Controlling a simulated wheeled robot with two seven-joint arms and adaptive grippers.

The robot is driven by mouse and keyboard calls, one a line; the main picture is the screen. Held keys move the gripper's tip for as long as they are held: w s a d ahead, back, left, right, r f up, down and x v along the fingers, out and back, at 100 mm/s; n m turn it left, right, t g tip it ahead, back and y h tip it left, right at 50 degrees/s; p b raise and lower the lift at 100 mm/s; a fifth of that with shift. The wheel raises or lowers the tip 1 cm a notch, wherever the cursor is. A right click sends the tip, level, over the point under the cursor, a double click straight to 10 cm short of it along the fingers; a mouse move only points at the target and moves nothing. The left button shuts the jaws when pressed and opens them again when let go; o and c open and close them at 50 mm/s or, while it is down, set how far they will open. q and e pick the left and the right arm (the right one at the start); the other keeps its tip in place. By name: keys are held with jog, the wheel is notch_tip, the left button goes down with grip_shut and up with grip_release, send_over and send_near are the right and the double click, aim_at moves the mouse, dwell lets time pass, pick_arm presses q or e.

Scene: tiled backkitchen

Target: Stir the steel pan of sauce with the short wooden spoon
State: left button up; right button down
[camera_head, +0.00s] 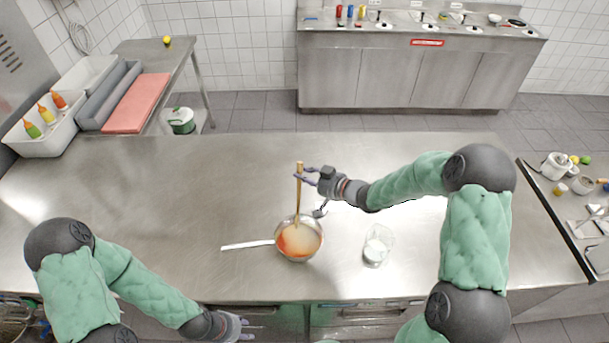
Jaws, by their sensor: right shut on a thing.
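The steel pan (279,246) stands on the steel worktop with its handle pointing left. It holds orange-red sauce with a paler area (300,240). The short wooden spoon (299,190) stands nearly upright, its lower end inside the pan at the far side; its tip is hard to make out. My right gripper (304,178) is shut on the upper part of the spoon, above and behind the pan. My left gripper (246,329) is low at the front edge of the worktop, away from the pan; its fingers are too small to tell open from shut.
A clear glass (376,246) with white contents stands right of the pan, below my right forearm. A white bin with sauce bottles (40,140) and a red board (137,103) are at the far left. The worktop left of the pan is clear.

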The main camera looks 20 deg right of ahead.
notch_tip(320, 180, up, 5)
jog(key=p, duration=0.4)
dwell(0.4)
